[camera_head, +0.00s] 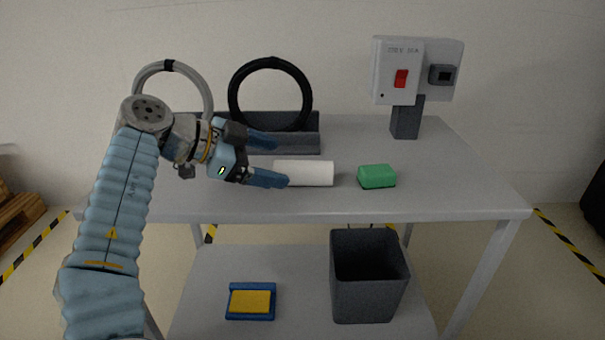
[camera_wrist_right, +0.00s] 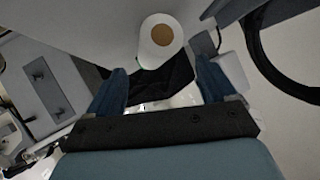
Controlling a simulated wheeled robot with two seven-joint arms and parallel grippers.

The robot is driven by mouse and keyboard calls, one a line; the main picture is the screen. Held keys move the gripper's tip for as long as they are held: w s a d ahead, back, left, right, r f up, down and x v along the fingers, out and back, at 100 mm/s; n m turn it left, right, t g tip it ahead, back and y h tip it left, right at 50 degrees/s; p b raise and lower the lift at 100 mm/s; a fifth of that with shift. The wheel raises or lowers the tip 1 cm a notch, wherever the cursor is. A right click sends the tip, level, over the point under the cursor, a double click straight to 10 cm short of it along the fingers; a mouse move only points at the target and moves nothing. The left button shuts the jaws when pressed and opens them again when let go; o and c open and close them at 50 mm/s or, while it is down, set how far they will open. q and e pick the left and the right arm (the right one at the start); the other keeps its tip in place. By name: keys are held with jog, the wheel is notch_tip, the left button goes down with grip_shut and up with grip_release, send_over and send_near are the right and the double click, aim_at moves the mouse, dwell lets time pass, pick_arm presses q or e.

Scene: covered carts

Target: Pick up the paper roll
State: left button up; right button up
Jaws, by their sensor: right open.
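A white paper roll (camera_head: 308,173) lies on its side on the grey cart top, near the middle. In the right wrist view the roll (camera_wrist_right: 150,57) shows end-on, with a round brown core, ahead of the gap between the fingers. My right gripper (camera_head: 270,160) reaches in from the left with its blue fingers apart, at the roll's left end. In the head view the near finger overlaps that end. I cannot tell whether it touches. In the wrist view the right gripper (camera_wrist_right: 161,85) holds nothing between its fingers. My left gripper is not in view.
A green block (camera_head: 377,177) lies right of the roll. Behind stand a grey holder (camera_head: 310,143) with a black ring (camera_head: 233,92) and a grey ring (camera_head: 137,82), and a switch box (camera_head: 397,70). A dark bin (camera_head: 368,298) and blue-yellow item (camera_head: 250,301) occupy the lower shelf.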

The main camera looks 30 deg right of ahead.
aim_at(294, 167)
jog(key=x, duration=0.4)
jog(key=shift+s+r, duration=0.15)
jog(key=shift+s, duration=0.25)
jog(key=shift+d+f, duration=0.25)
jog(key=shift+d, duration=0.25)
jog(key=c, duration=1.3)
